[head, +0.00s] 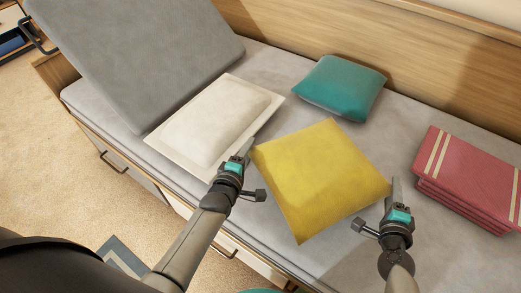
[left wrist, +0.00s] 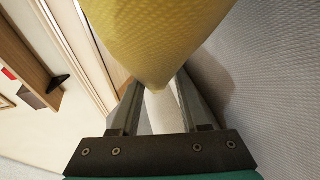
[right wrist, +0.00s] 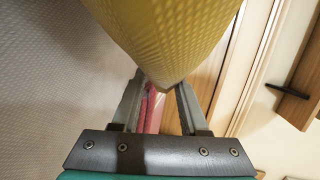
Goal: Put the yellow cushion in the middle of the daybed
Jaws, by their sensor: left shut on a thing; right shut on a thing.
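The yellow cushion (head: 318,178) is in the middle of the head view, between my two grippers, over the grey daybed mattress (head: 262,72). My left gripper (head: 246,150) is shut on its left corner; the left wrist view shows the yellow cushion (left wrist: 155,35) between the fingers (left wrist: 156,88). My right gripper (head: 395,190) is shut on its right corner; the right wrist view shows the cushion (right wrist: 165,35) between the fingers (right wrist: 160,86). I cannot tell how far the cushion is above the mattress.
A white pillow (head: 212,122) lies left of the yellow cushion, close to my left gripper. A teal cushion (head: 340,88) lies behind it. A folded red striped blanket (head: 470,178) lies at the right. A grey backrest cushion (head: 145,55) leans at the left. A wooden back panel (head: 400,45) runs behind.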

